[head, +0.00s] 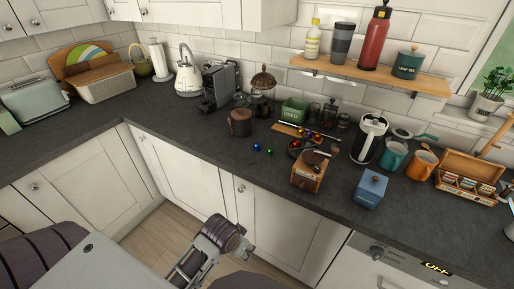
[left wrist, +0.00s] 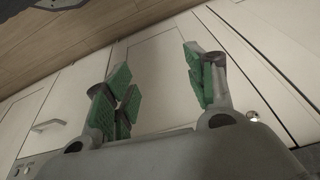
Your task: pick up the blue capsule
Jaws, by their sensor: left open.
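The blue capsule (head: 256,147) is a small shiny blue piece lying on the slate worktop (head: 220,160). A green one (head: 270,151) lies just to its right. My left gripper (head: 238,243) is low in front of the white cabinet doors, below the worktop edge and well short of the capsule. In the left wrist view its green-padded fingers (left wrist: 160,88) are apart with nothing between them, facing cabinet doors. The capsule is not in the left wrist view. My right gripper is not in view.
A blue box (head: 371,189) is further right. The worktop in front and left of the capsule is clear.

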